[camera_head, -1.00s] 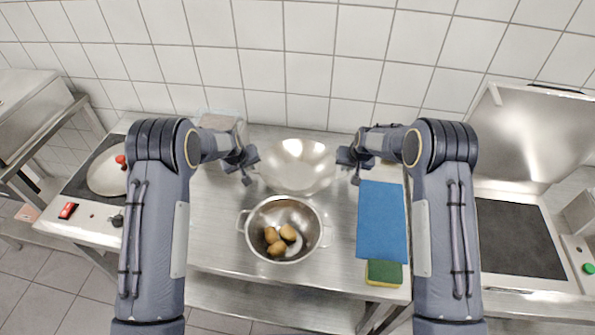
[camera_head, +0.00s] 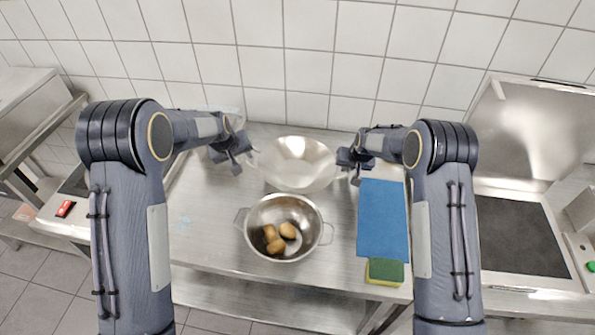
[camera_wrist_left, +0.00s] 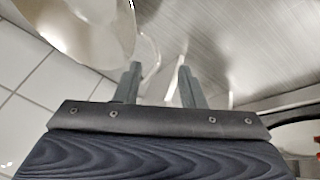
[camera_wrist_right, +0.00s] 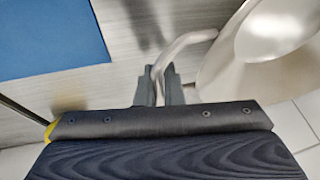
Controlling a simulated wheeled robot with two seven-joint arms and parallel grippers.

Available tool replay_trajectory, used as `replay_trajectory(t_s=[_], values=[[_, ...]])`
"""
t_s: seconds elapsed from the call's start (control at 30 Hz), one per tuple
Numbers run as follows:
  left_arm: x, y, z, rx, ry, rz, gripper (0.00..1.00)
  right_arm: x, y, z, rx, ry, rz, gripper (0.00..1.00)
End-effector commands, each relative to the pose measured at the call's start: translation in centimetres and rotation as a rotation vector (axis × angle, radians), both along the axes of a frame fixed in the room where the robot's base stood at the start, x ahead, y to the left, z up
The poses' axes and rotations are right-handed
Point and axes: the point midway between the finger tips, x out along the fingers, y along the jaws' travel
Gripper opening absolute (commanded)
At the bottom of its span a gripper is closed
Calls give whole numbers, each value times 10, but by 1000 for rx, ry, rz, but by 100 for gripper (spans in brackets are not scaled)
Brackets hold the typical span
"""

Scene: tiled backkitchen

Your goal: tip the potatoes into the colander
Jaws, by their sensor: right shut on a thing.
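A shiny metal bowl (camera_head: 292,178) is at the back middle of the table, its inside bare where visible. My right gripper (camera_head: 346,162) is shut on the bowl's right loop handle (camera_wrist_right: 185,40). My left gripper (camera_head: 242,163) is at the bowl's left side with its fingers apart; in the left wrist view (camera_wrist_left: 160,75) the bowl's pale loop handle shows near the fingertips. The two-handled colander (camera_head: 312,245) stands on the table in front of the bowl. A few brown potatoes (camera_head: 287,230) lie in it.
A blue cloth (camera_head: 382,220) lies on the table right of the colander, with a green and yellow sponge (camera_head: 385,271) at its front end. The steel table (camera_head: 205,215) is clear left of the colander. A tiled wall (camera_head: 290,60) stands close behind.

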Motion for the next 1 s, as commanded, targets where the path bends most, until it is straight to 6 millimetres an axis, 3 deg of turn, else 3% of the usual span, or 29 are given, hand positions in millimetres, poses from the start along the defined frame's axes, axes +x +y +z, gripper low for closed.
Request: replay_trajectory(t_s=[0.23, 0.57, 0.6, 0.77, 1.0], values=[[-15, 4, 30, -1, -2, 1, 36, -2, 2, -9, 2, 6, 3, 0], [-18, 5, 35, 0, 1, 1, 36, -2, 3, -10, 2, 7, 4, 0], [-18, 5, 35, 0, 1, 1, 36, -2, 3, -10, 2, 7, 4, 10], [-18, 5, 35, -1, 1, 1, 36, -2, 2, -9, 1, 5, 3, 31], [-18, 5, 35, 0, 0, 1, 36, -1, 1, -8, 1, 4, 2, 33]])
